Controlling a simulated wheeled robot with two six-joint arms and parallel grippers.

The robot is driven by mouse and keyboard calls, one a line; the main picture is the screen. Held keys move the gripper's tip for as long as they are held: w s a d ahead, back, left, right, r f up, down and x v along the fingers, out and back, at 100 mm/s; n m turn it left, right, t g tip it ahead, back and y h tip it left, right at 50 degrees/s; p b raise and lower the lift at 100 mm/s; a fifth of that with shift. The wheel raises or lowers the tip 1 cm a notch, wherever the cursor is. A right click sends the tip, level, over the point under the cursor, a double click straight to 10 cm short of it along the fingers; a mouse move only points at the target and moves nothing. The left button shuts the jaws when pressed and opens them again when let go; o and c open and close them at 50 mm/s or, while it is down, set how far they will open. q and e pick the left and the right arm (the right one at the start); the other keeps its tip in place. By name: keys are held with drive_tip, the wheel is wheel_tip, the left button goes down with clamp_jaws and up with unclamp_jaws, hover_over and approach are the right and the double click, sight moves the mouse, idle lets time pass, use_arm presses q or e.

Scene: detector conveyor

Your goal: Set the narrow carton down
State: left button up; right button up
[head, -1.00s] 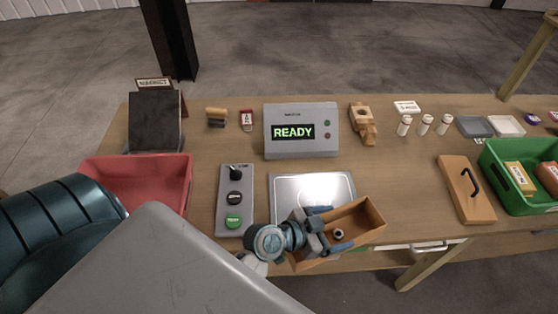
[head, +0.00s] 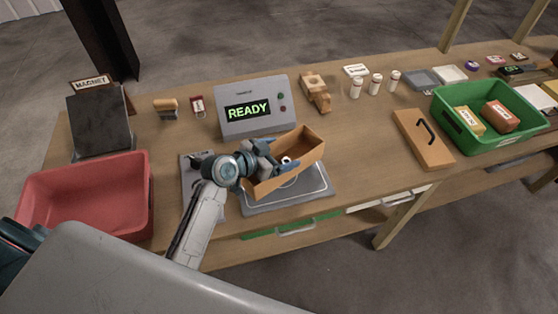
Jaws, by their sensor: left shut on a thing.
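The narrow carton (head: 306,143) is an open-topped orange-brown box with a small round pale piece in it. My left gripper (head: 273,162) is shut on the carton at its left part and covers some of it. The carton lies slantwise over the grey plate (head: 310,196) in front of the READY display. I cannot tell if its underside touches the plate. My right gripper is out of view.
The display box (head: 258,107) stands just behind the carton. A red bin (head: 85,200) is at the left, a green bin (head: 497,144) at the right. A wooden lid with a black handle (head: 423,140) lies between the plate and the green bin.

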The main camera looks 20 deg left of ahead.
sight(279, 159)
use_arm(q)
drive_tip(key=shift+w+a, duration=0.15)
drive_tip(key=shift+w, duration=0.25)
drive_tip(key=shift+f, duration=0.25)
wheel_tip(279, 159, down, 3)
drive_tip(key=b, duration=0.2)
drive_tip(key=shift+s+f+b, duration=0.1)
drive_tip(key=shift+b, duration=0.3)
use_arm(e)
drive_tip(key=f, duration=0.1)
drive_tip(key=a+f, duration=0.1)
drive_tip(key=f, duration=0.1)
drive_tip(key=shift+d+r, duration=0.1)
use_arm(q)
drive_tip(key=shift+f, duration=0.15)
drive_tip(key=o, duration=1.1)
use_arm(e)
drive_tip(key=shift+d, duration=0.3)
